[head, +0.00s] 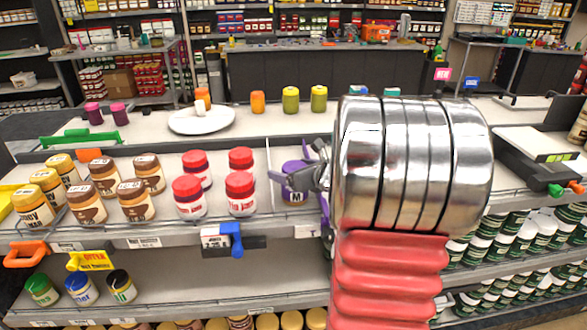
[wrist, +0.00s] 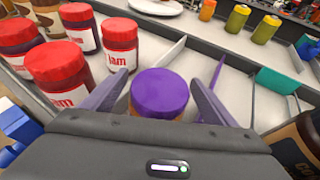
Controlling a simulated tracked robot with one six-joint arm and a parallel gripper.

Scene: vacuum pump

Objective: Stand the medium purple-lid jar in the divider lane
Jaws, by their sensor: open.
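The purple-lid jar (head: 295,182), marked M, stands upright on the shelf to the right of the red-lid jam jars. In the wrist view its purple lid (wrist: 160,92) lies between the two fingers of my gripper (wrist: 160,100). The fingers are open, one on each side of the jar, with a gap visible beside the lid. In the head view my gripper (head: 308,172) is at the jar and partly hides it. A thin grey divider (wrist: 165,57) and a purple divider (wrist: 216,75) stand behind the jar in the wrist view.
Several red-lid jam jars (head: 189,196) stand close on the left, with brown-lid jars (head: 136,200) beyond. A white plate (head: 201,121) and orange and green jars (head: 291,99) stand on the upper ledge. A teal clip (wrist: 280,82) and a dark jar (wrist: 300,140) are at right.

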